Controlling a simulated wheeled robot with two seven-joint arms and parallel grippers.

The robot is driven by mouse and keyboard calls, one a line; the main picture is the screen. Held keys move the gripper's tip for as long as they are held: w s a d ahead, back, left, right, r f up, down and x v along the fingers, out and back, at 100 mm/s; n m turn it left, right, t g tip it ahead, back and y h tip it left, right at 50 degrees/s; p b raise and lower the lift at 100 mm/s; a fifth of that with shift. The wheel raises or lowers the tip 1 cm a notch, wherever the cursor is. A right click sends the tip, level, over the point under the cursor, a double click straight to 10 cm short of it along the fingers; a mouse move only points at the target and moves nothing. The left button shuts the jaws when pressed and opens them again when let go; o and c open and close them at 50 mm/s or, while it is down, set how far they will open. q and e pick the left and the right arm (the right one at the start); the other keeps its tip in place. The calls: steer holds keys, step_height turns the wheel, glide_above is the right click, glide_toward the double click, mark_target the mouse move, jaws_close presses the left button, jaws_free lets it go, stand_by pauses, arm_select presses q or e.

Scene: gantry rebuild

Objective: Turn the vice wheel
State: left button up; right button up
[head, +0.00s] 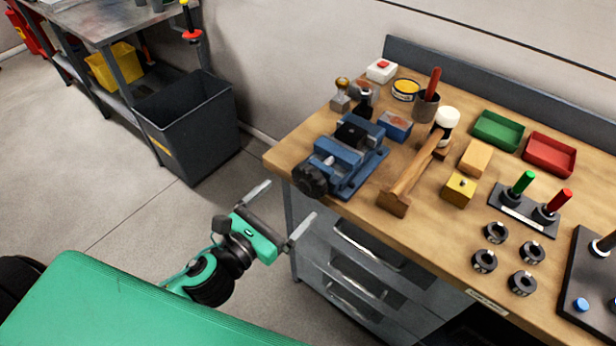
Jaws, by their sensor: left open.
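A blue bench vice (346,164) stands at the left end of the wooden workbench. Its black wheel (309,180) faces the near left edge of the bench and sticks out at about that edge. My left gripper (281,213) is green with grey fingers. It is open and empty, in front of the bench and below left of the wheel in the picture, apart from it. The fingers are spread wide. My right gripper is not in view.
A wooden mallet (411,178) lies right of the vice, with a yellow block (459,190) beyond. Small stamps (341,97) and a blue box (395,125) stand behind the vice. Drawers (365,270) are under the bench. A dark bin (190,125) stands at left; floor between is clear.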

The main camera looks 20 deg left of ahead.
mark_target(306, 184)
arm_select(q)
steer(key=p+x, duration=0.1)
steer(key=x, duration=0.5)
steer(key=shift+w+d+p, duration=0.1)
steer(key=shift+w+p, duration=0.25)
steer(key=shift+w, duration=0.05)
steer(key=shift+w+d, duration=0.25)
steer(key=shift+w, duration=0.35)
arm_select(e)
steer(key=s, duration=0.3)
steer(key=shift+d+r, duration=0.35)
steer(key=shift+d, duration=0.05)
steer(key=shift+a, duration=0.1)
arm_select(q)
steer(key=c, duration=1)
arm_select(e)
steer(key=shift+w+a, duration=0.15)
